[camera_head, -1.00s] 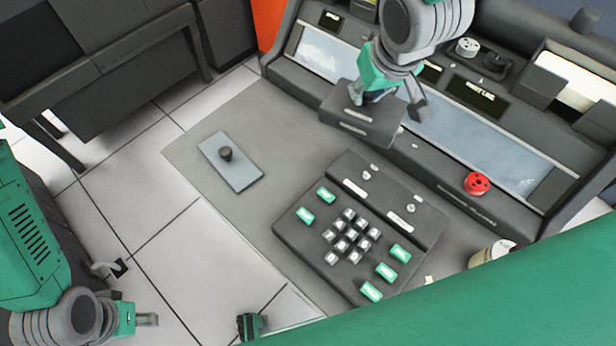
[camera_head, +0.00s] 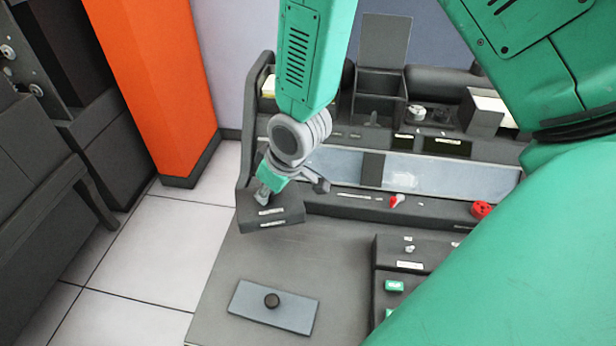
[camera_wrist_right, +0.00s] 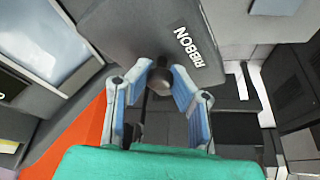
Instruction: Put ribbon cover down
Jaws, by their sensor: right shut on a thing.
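The ribbon cover (camera_head: 290,208) is a dark grey block with white labels, at the left end of the machine in the head view. In the right wrist view the cover (camera_wrist_right: 135,30) bears the word "RIBBON" and has a dark round knob (camera_wrist_right: 160,80). My right gripper (camera_head: 262,196) is shut on that knob; its two blue-grey fingers (camera_wrist_right: 158,88) stand on either side of it. I cannot tell whether the cover touches the desk or machine below it. My left gripper is not in view.
A blue-grey plate (camera_head: 250,300) with a black knob lies on the grey desk (camera_head: 225,270). A keypad unit (camera_head: 385,255) stands to its right, partly hidden by my arm. The machine has a long window (camera_head: 450,175) and a red knob (camera_head: 481,209). An orange column (camera_head: 165,80) stands at left.

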